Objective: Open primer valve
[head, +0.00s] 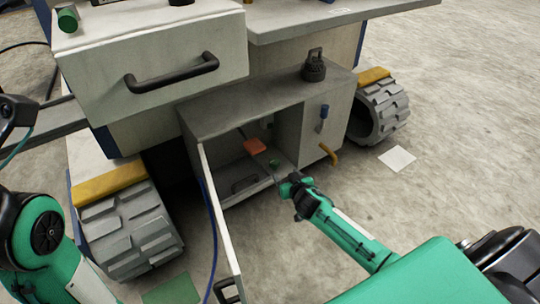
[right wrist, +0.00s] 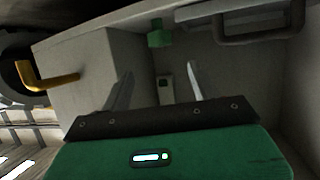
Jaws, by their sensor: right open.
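I cannot tell for sure which part is the primer valve. Candidates are a small green fitting (head: 273,163) low inside the open cabinet and a yellow lever (head: 328,153) on the cabinet's front, right of the opening. The lever also shows at the left of the right wrist view (right wrist: 45,78). My right gripper (head: 285,180) is at the cabinet opening, pointing in. In the right wrist view its two fingers (right wrist: 157,88) are apart, with a small pale and green part (right wrist: 165,90) beyond and between them. Nothing is visibly held. My left gripper is not in view.
The open cabinet door (head: 222,225) stands left of my right gripper. A drawer (head: 150,55) juts out above left. Treaded wheels (head: 125,230) flank the cabinet. Floor at right is mostly clear.

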